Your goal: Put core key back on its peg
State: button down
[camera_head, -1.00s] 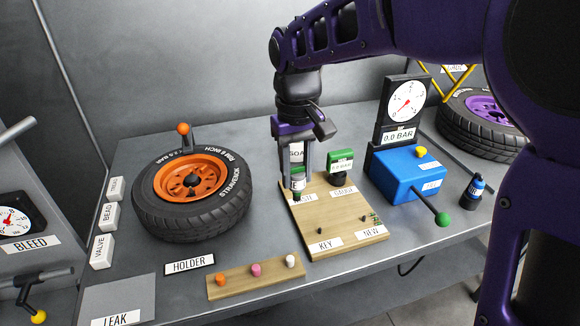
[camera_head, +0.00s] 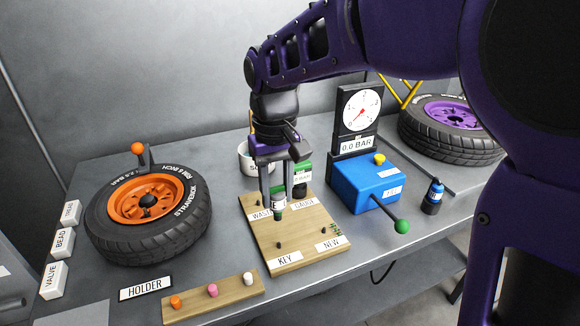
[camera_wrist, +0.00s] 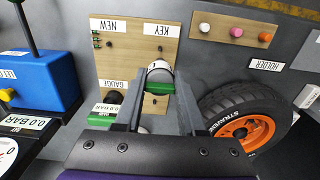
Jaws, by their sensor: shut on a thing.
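My gripper (camera_head: 276,208) is shut on the core key (camera_head: 278,203), a small cylinder with a white labelled band and a green part. It holds the key above the wooden board (camera_head: 268,237). In the wrist view the key (camera_wrist: 160,70) sits between the two fingers, its green part toward the gripper. A small dark peg (camera_head: 279,245) stands on the board behind the KEY label (camera_head: 285,260). The held key appears behind this peg and apart from it in the head view. The key's lower end is hard to make out.
The green gauge (camera_head: 304,172) stands on the board right of my gripper. A white cup (camera_head: 246,160) is behind. The blue box (camera_head: 362,187) with its green-knobbed lever is to the right. The orange-rimmed tyre (camera_head: 150,250) and the strip of coloured caps (camera_head: 225,298) are left.

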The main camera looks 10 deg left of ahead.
aim_at(278, 214)
jog(key=shift+f+b, duration=1.7)
jog(key=shift+f, duration=1.1)
jog(key=shift+p, duration=0.35)
jog(key=shift+f, duration=0.3)
jog(key=shift+f+b, duration=0.25)
jog(key=shift+b, duration=0.05)
jog(key=shift+p, duration=0.45)
dwell(0.6)
jog(key=shift+f+b, duration=0.55)
jog(key=shift+f, duration=0.25)
jog(key=shift+c, duration=2.1)
grip_release()
